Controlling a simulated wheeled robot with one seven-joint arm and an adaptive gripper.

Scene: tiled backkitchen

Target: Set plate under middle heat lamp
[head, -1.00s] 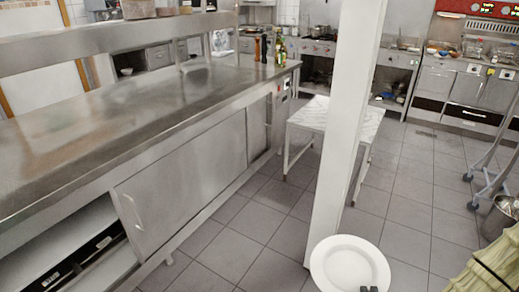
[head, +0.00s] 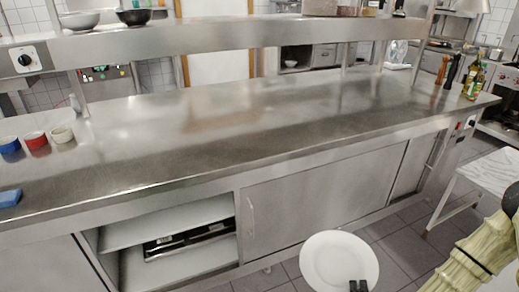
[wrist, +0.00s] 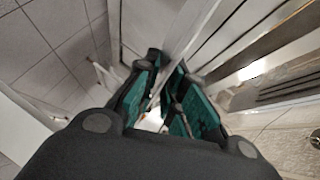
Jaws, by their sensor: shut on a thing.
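A white round plate (head: 335,252) is at the bottom of the head view, in front of the steel counter and seen from above. My gripper (head: 358,286) is shut on the plate's near rim; only its dark fingertips show there. In the wrist view the teal-padded fingers of my gripper (wrist: 165,92) are close together, with the plate hard to make out between them. The steel counter (head: 230,125) runs across the view under a long raised shelf (head: 250,38). I cannot make out any heat lamp or its underside.
Blue, red and white small cups (head: 37,142) and a blue sponge (head: 10,198) are at the counter's left. Bottles (head: 472,80) and a pepper mill stand at its right end. The counter's middle is clear. A white-topped table (head: 492,172) is at right.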

